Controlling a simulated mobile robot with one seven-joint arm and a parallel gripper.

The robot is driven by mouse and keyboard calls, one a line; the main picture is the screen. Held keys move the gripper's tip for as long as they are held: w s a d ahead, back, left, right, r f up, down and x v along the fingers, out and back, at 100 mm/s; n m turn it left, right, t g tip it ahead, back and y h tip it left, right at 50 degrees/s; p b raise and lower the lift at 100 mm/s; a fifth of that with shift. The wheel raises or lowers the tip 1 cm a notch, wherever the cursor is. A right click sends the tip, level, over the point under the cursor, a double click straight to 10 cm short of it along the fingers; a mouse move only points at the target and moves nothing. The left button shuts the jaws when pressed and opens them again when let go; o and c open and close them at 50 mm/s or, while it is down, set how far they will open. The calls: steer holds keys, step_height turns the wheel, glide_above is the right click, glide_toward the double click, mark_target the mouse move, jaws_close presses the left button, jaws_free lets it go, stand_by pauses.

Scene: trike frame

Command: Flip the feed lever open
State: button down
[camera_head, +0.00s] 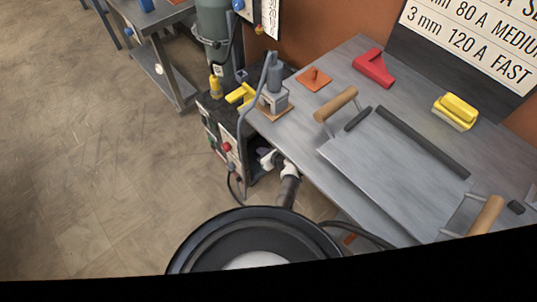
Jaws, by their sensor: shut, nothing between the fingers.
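The welding machine (226,147) stands beside the near left edge of the workbench, with a red knob on its front and a dark recess in its side. My white and grey arm reaches up to this side, below the bench edge. My gripper (267,158) is at the dark recess, small in the picture. It is shut and empty, and its fingertips are hard to make out. I cannot make out the feed lever; it may be hidden in the recess or behind my arm. I cannot tell whether my gripper touches anything.
A gas cylinder (214,35) stands behind the machine. The floor at left is clear.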

steer(key=w+a, duration=0.1)
steer(key=w, duration=0.1)
steer(key=w+a+r, duration=0.1)
steer(key=w+a, duration=0.1)
steer(key=shift+w+r, duration=0.1)
steer(key=shift+w, duration=0.05)
